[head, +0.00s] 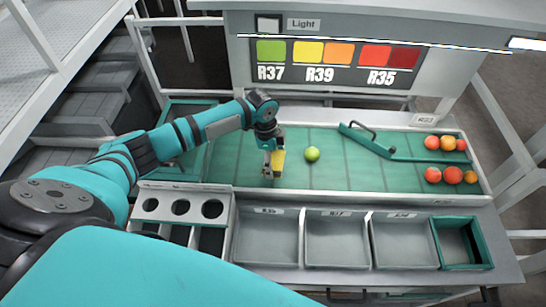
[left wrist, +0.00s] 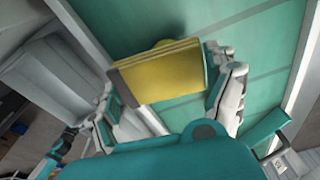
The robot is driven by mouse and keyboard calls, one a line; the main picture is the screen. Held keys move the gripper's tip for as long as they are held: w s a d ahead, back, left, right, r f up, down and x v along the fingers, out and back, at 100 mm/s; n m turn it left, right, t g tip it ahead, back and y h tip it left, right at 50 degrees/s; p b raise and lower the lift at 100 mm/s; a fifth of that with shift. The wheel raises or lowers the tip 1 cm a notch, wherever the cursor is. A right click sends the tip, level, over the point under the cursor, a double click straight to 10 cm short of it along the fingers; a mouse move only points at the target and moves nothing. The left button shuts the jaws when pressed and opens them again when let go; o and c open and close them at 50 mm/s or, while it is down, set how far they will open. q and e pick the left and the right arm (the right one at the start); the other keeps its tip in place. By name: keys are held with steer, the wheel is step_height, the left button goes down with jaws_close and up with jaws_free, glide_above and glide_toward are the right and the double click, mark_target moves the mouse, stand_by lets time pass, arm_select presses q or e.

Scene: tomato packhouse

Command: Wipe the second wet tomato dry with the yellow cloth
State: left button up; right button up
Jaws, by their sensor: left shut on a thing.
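The yellow cloth (head: 279,160) looks like a folded pad. My left gripper (head: 271,168) is shut on it, low over the green belt. In the left wrist view the cloth (left wrist: 160,72) sits between the two fingers. Wetness cannot be made out. My right gripper is not in view.
A green diverter bar (head: 375,144) crosses the belt (head: 350,175) to the right. Several red and orange tomatoes (head: 453,174) lie at the belt's right end. Grey bins (head: 335,243) and a panel with round holes (head: 180,207) line the front.

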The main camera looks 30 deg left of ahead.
arm_select(q)
steer(key=shift+s+f, duration=0.1)
steer(key=shift+f, duration=0.2)
steer(key=shift+w+a+f+b, duration=0.1)
steer(key=shift+w+a+b, duration=0.15)
steer(key=shift+w+b, duration=0.35)
steer(key=shift+w+a+b, duration=0.2)
steer(key=shift+w+b, duration=0.1)
steer(key=shift+w, duration=0.45)
steer(key=shift+w+a+r+b, duration=0.15)
steer(key=shift+w+r+b, duration=0.05)
steer(key=shift+w+b, duration=0.25)
steer(key=shift+w+a, duration=0.1)
steer(key=shift+w, duration=0.25)
steer(key=shift+s+d+r+p, duration=0.1)
steer(key=shift+s+d+p, duration=0.15)
steer(key=shift+s+p, duration=0.8)
steer(key=shift+s+d+p, duration=0.1)
steer(key=shift+s+p, duration=0.05)
steer(key=shift+p, duration=0.25)
steer(key=shift+s+d+p, duration=0.2)
steer(key=shift+s+p, duration=0.15)
steer(key=shift+s, duration=0.2)
steer(key=shift+s+d+p, duration=0.15)
steer(key=shift+s+p, duration=0.2)
steer(key=shift+s, duration=0.15)
